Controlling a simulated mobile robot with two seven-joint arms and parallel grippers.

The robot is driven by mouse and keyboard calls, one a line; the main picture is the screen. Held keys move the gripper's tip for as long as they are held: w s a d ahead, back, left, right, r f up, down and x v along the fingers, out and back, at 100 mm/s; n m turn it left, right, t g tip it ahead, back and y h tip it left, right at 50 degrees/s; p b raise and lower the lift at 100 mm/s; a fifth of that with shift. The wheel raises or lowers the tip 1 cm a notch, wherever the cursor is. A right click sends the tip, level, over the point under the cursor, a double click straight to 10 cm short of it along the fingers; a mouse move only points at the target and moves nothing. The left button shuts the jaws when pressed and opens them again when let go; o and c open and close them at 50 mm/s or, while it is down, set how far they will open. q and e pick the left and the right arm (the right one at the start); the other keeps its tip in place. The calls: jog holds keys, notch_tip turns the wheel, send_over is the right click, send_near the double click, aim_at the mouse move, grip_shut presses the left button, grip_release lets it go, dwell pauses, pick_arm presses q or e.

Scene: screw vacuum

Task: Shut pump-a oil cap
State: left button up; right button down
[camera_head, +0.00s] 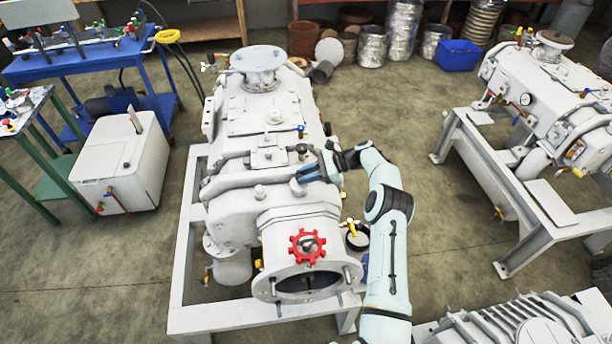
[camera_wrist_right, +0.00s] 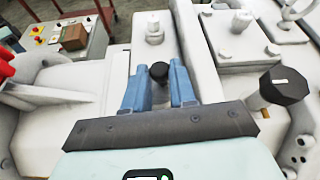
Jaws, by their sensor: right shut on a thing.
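The large grey pump (camera_head: 262,110) stands on a white frame in the middle of the head view. My right gripper (camera_head: 297,185) reaches in from the right over the pump's top. In the right wrist view its blue fingers (camera_wrist_right: 160,88) are shut on a small black cap (camera_wrist_right: 158,72), one finger on each side. The fingers hide this cap in the head view. A larger black faceted cap (camera_wrist_right: 285,86) on a short neck is to the right in the wrist view; it also shows in the head view (camera_head: 302,149). I cannot tell which is the oil cap. My left gripper is not in view.
A red handwheel (camera_head: 307,246) is on the pump's near end. White fittings (camera_head: 271,139) and a blue-handled valve (camera_head: 300,131) stand up from the top. A second pump (camera_head: 545,90) is at the right. Open floor lies between the pumps.

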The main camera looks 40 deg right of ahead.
jog(key=shift+w+d+f+m, duration=0.1)
jog(key=shift+w+f+m, duration=0.1)
jog(key=shift+m, duration=0.1)
jog(key=shift+f+m+g, duration=0.1)
jog(key=shift+m+g, duration=0.2)
jog(key=shift+g, duration=0.1)
dwell(0.4)
jog(key=c, duration=0.9)
grip_release()
jog(key=shift+c, duration=0.2)
